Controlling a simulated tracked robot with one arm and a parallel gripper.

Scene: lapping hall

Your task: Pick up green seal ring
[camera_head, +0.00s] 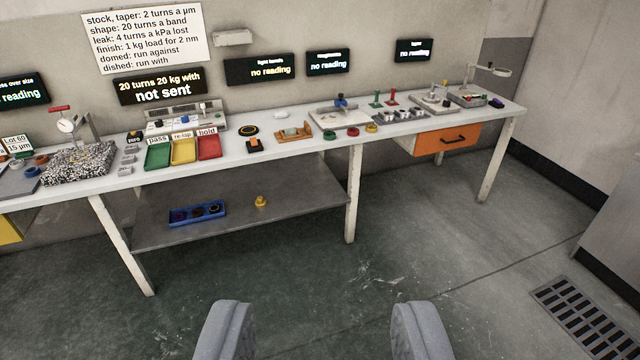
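A small green ring (328,135) lies flat on the white workbench (285,154), near its front edge and right of centre. A red ring (353,132) and a yellow ring (371,127) lie just to its right. My gripper (322,315) shows at the bottom of the view, with its two grey fingers wide apart and nothing between them. It is over the floor, well short of the bench and apart from the rings.
Behind the rings is a plate with a blue-knobbed part (340,103). Left are a wooden stand (294,133) and green, yellow and red trays (158,154). An orange drawer (446,139) hangs under the bench at right. A lower shelf (290,210) sits below; the floor ahead is clear.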

